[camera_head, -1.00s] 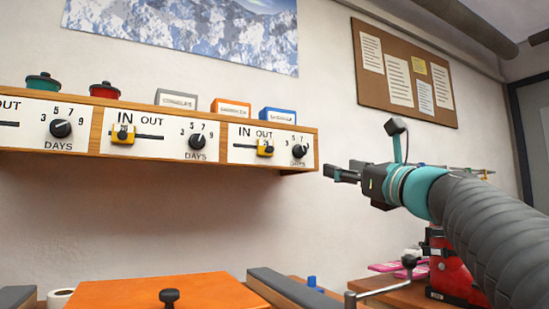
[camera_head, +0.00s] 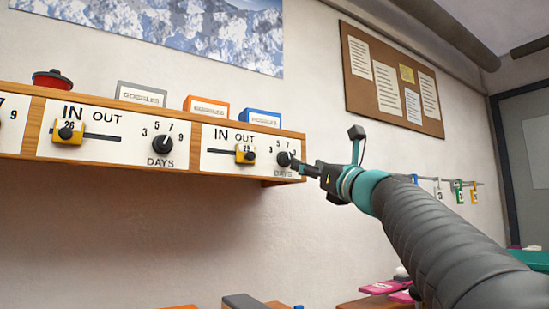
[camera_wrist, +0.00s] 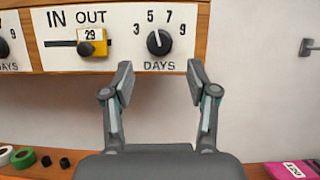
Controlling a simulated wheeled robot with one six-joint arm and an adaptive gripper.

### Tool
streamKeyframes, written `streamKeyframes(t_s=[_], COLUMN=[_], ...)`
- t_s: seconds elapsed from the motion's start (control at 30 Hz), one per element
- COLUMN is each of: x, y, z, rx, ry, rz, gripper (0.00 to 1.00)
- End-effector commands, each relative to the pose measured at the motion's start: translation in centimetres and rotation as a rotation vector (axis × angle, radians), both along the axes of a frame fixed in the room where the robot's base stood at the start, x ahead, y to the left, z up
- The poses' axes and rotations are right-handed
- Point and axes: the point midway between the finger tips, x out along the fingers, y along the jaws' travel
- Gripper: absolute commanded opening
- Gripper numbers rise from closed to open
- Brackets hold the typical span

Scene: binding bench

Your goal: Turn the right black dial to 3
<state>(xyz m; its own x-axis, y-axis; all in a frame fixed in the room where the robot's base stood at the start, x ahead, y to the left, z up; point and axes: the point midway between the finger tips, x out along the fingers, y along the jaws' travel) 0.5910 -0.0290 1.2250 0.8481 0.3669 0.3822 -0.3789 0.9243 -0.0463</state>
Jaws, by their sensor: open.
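The right black dial (camera_head: 284,158) is on the rightmost white panel of the wooden shelf front, above the word DAYS. In the wrist view the dial (camera_wrist: 159,42) has the numbers 3, 5, 7, 9 around it, and its pale mark points up and slightly left, nearest the 5. My gripper (camera_head: 302,167) is at the right end of that panel, with its tips close to the dial. In the wrist view my gripper (camera_wrist: 159,76) is open and empty, its fingers apart on either side below the dial. Contact with the dial does not show.
Left of the dial is a yellow slider (camera_wrist: 92,42) marked 29 in an IN/OUT slot. Another dial (camera_head: 162,145) and slider (camera_head: 68,132) are farther left. Small boxes (camera_head: 262,120) stand on the shelf (camera_head: 292,189). Wall below is clear; a hook rail (camera_head: 452,183) is right.

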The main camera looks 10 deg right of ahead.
Motion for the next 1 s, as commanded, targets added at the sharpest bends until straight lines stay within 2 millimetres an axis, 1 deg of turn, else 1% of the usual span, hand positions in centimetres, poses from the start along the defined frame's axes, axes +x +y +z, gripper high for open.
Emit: streamKeyframes(t_s=[0.03,0.2,0.4,0.6,0.87,0.9,0.97,1.0], x=[0.9,3.5,5.6,6.4,6.5,6.5,6.5,6.5], y=[0.5,1.7,2.7,3.0,3.1,3.0,3.0,3.0], z=[0.6,1.8,2.7,2.9,2.9,2.9,2.9,2.9], rx=[0.001,0.000,0.000,0.000,0.000,0.000,0.000,0.000], ry=[0.000,0.000,0.000,0.000,0.000,0.000,0.000,0.000], rz=[0.004,0.004,0.005,0.003,0.003,0.003,0.003,0.003], gripper=[0.59,0.59,0.59,0.59,0.59,0.49,0.34,0.24])
